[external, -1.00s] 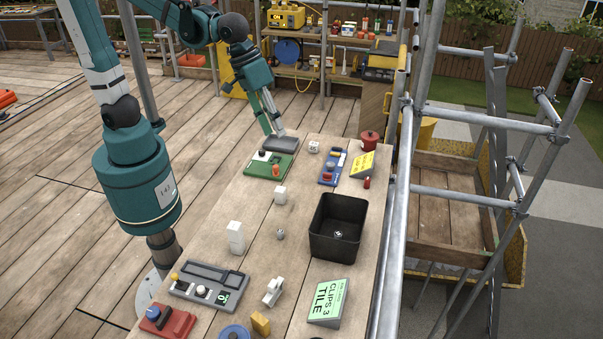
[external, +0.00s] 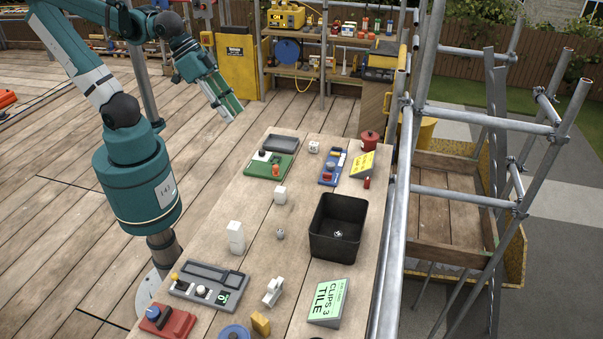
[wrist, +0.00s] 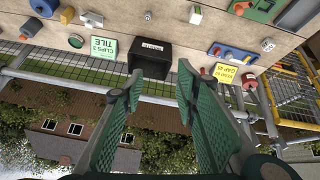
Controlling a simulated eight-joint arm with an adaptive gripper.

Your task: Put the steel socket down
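My gripper (external: 228,112) hangs in the air off the far left edge of the table. In the wrist view its two green fingers (wrist: 161,80) stand apart with nothing between them. No piece is clearly recognisable as the steel socket. A small grey piece (external: 280,233) stands mid-table, and a small pale metallic piece (external: 338,233) lies in the black bin (external: 318,245); either is too small to identify. A dark grey tray (external: 281,143) lies at the table's far left, behind a green board (external: 268,168); no socket can be made out on it.
White blocks (external: 236,238) stand left of the bin. A yellow sign (external: 362,165), blue board (external: 333,168) and red pot (external: 369,141) are at the far right. A green-faced sign (external: 328,302) and grey panel (external: 208,286) are nearer. Scaffold poles run along the right edge.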

